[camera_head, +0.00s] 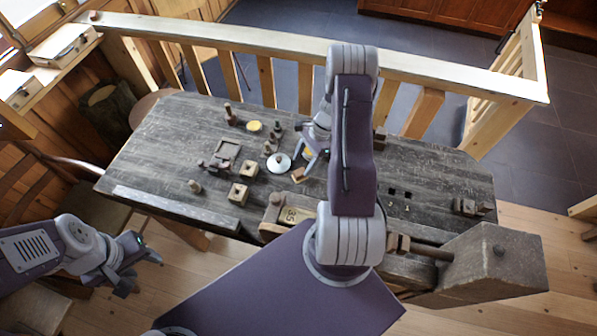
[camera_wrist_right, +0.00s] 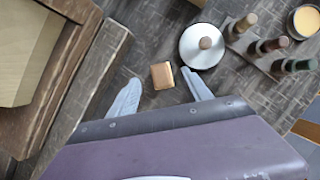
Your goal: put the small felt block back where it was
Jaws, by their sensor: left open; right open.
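The small felt block (camera_head: 298,174), tan-brown and squarish, lies on the dark workbench near the bench's front middle. In the right wrist view the block (camera_wrist_right: 162,75) shows between and slightly beyond my right gripper's fingertips (camera_wrist_right: 161,88), with gaps on both sides. My right gripper (camera_head: 309,163) is open and empty; its height above the bench is hard to tell. A round pale lid (camera_head: 279,163) with a brown knob lies just left of the block, and also shows in the wrist view (camera_wrist_right: 196,57). My left gripper (camera_head: 140,272) is open and empty, off the bench at lower left.
A metal ruler (camera_head: 170,206) lies along the front edge. A vise-like wooden block (camera_head: 492,262) is at right.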

